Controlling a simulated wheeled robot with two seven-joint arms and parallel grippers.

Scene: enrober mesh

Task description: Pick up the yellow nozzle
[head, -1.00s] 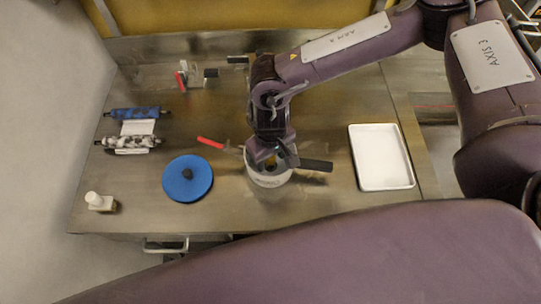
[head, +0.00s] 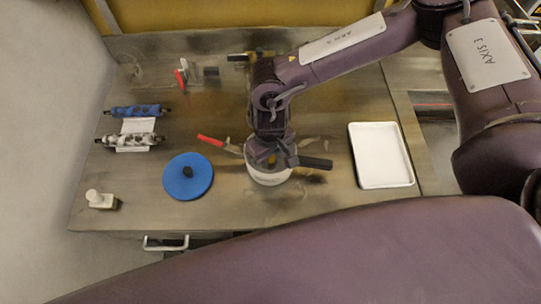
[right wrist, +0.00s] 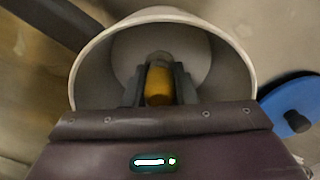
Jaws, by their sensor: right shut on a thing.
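The yellow nozzle (right wrist: 159,84) shows in the right wrist view between the two fingers of my right gripper (right wrist: 158,88). The fingers are shut on it, inside a round white pot (right wrist: 84,72). In the head view my right gripper (head: 271,160) reaches down into the same pot (head: 270,179), and the arm and gripper hide most of the nozzle. I cannot tell whether the nozzle touches the pot's bottom. My left gripper is not in view.
A blue lid (head: 188,184) with a dark knob lies left of the pot. A white tray (head: 380,156) is on the right. A red-handled tool (head: 212,141) lies close behind the pot. Rollers (head: 134,142) and a small white bottle (head: 97,199) are at the left.

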